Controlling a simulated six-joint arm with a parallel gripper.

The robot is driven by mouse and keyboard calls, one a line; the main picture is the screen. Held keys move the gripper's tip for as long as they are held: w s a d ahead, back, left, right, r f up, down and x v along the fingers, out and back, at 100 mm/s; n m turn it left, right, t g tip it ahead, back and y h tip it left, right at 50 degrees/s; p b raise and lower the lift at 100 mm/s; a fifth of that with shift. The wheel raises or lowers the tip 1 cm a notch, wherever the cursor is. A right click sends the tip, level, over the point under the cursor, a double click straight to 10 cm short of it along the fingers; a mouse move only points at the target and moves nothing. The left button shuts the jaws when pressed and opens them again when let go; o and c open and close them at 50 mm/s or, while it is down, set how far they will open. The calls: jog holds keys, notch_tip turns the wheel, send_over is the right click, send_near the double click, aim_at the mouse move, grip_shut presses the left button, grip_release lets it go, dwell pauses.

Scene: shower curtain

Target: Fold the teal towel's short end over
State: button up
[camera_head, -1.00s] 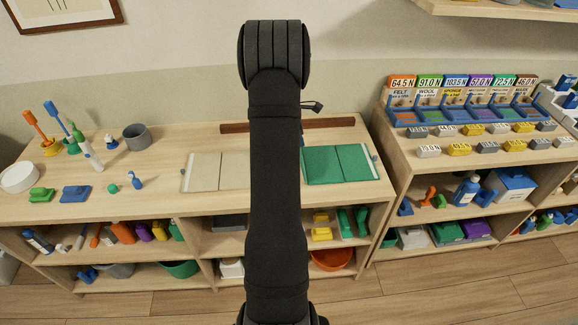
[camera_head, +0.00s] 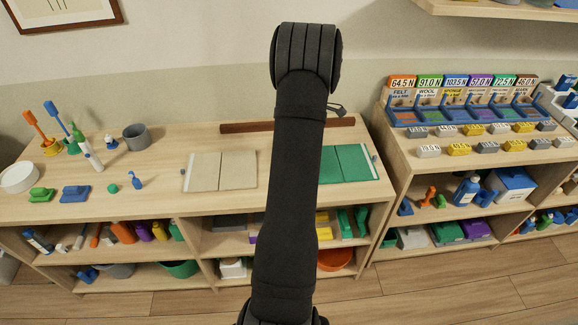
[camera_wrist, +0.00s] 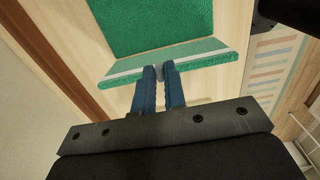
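The teal towel, which looks green (camera_head: 345,165), lies on the bench with a crease across it and a small grey tab at its right end. My arm hides its left part in the head view. In the wrist view the towel (camera_wrist: 150,25) lies flat at the top. Its near short end (camera_wrist: 205,55), with a pale stripe, looks wider and closer to the camera, as if raised. My gripper (camera_wrist: 160,72) has its blue fingers close together around a small grey tab at the middle of this end. The gripper is hidden in the head view.
A beige cloth (camera_head: 220,172) lies left of my arm. A brown bar (camera_head: 240,127) runs along the bench's back. A grey cup (camera_head: 136,137), bottles and brushes stand at the left. A shelf unit with labelled bins (camera_head: 460,105) stands at the right.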

jog(key=d+y, duration=0.1)
jog(key=d, duration=0.1)
jog(key=d+f+y, duration=0.1)
jog(key=y, duration=0.1)
jog(key=shift+d, duration=0.35)
jog(key=o, duration=1.3)
notch_tip(320, 180, up, 8)
